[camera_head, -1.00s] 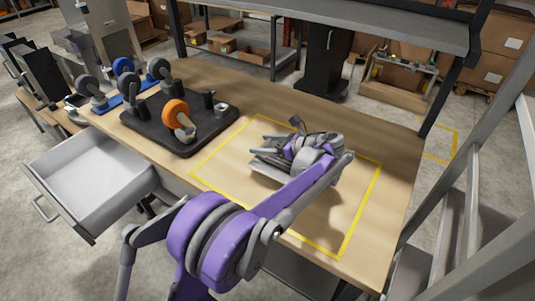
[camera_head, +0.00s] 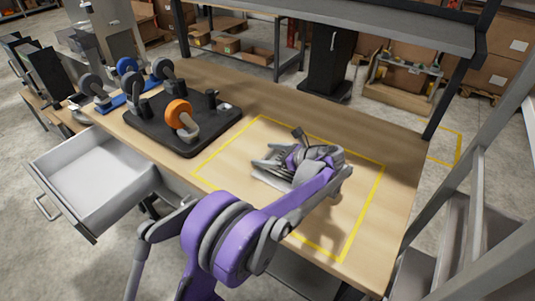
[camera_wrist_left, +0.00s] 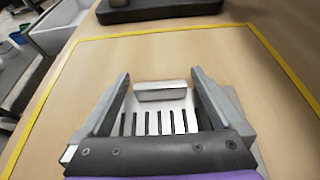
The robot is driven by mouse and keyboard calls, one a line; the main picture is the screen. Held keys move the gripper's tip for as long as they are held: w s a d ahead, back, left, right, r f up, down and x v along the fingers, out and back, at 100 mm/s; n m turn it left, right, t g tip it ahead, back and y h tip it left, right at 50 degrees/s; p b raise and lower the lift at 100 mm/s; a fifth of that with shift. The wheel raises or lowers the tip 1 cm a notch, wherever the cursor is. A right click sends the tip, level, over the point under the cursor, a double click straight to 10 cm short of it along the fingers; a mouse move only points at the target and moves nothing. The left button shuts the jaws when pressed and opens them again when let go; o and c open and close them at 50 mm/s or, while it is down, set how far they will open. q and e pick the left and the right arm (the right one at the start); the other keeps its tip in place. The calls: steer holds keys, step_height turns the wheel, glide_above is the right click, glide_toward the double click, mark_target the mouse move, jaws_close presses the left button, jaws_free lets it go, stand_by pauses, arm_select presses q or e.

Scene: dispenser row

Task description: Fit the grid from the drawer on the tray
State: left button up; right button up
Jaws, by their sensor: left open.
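My left gripper (camera_head: 262,160) is open, low over the table inside the yellow outline. In the left wrist view its two fingers (camera_wrist_left: 160,80) stand apart, pointing away. Between them is a grey slotted grid (camera_wrist_left: 156,122) with several dark slots and a raised bar (camera_wrist_left: 162,92) at its far end. A pale tray edge (camera_head: 262,180) shows under the gripper in the head view. The gripper hides most of both pieces, so I cannot tell whether the grid is fully seated on the tray. The pulled-out drawer (camera_head: 58,165) at the left looks empty. My right gripper is not in view.
A black board (camera_head: 205,135) holding an orange wheel (camera_head: 178,113) and other fixtures lies left of the yellow outline (camera_head: 220,147). Blue-based wheel pieces stand behind it. A shelf (camera_head: 400,28) overhangs the table's back. The table's right part is clear.

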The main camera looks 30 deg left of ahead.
arm_select(q)
steer(key=shift+r, duration=0.15)
steer(key=v, duration=1.2)
stand_by(0.6)
